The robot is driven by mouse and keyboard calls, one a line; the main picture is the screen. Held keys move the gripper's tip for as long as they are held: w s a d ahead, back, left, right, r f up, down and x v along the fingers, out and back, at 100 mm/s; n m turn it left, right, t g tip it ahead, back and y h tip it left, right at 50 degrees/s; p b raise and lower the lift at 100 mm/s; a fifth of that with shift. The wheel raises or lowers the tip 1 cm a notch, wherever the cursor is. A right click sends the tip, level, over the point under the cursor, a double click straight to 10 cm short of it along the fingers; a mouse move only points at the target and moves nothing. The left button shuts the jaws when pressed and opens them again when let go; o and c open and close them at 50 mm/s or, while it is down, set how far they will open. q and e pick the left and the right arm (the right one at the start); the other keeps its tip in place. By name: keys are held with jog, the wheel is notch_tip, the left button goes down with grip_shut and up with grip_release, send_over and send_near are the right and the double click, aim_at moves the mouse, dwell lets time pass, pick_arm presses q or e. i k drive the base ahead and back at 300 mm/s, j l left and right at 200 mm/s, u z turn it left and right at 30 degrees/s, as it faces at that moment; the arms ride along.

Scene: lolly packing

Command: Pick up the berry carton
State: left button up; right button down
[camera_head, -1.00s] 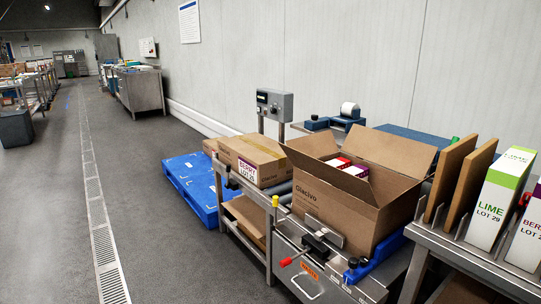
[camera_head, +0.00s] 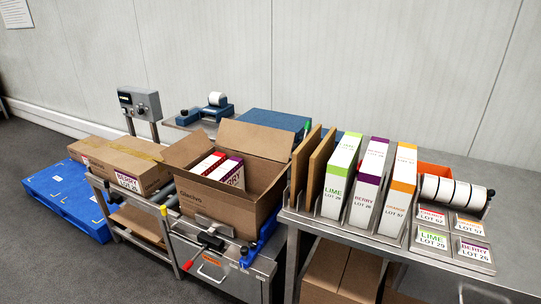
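The berry carton (camera_head: 367,187) is white with a purple top band and purple lettering. It stands upright in a metal rack on the steel table at the right, between the green lime carton (camera_head: 338,178) and the orange carton (camera_head: 398,193). A small label plate reading BERRY LOT 26 (camera_head: 474,249) lies at the table's front right. Inside the open cardboard box (camera_head: 228,202) are a red-marked carton (camera_head: 208,164) and a purple-marked carton (camera_head: 233,172). Neither of my grippers shows in this view.
Brown divider boards (camera_head: 319,168) stand left of the lime carton. A label roll holder (camera_head: 453,191) and an orange bin (camera_head: 436,170) sit behind the label plates. A closed berry-labelled box (camera_head: 127,164) lies on the conveyor at left, near a blue pallet (camera_head: 66,198).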

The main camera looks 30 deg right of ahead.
aim_at(370, 177)
jog(key=z, duration=1.55)
